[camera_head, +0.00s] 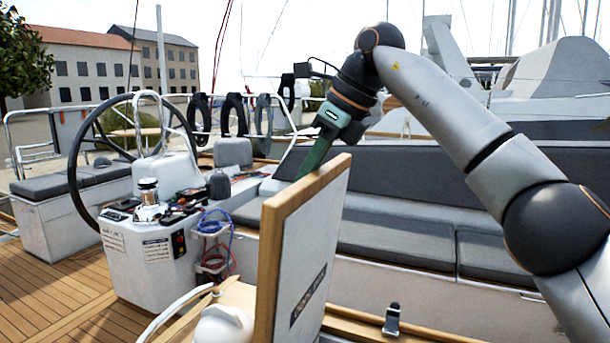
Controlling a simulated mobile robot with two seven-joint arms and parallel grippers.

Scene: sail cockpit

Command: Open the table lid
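The table lid (308,255), a white panel with a wooden rim and a dark label, stands raised, close to upright, in the head view. The wooden table edge (430,334) shows below it, with a small dark and metal fitting (392,320). My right arm reaches in from the right. My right gripper (314,156) points down at the lid's upper far side. Its green fingers end beside or behind the top rim. The lid hides their tips, so I cannot tell whether they touch it or are apart. My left gripper is out of view.
A white helm console (150,265) with a steering wheel (75,160) stands to the left. Grey cushioned benches (395,240) run behind the lid. Wooden deck (50,300) lies clear at the lower left.

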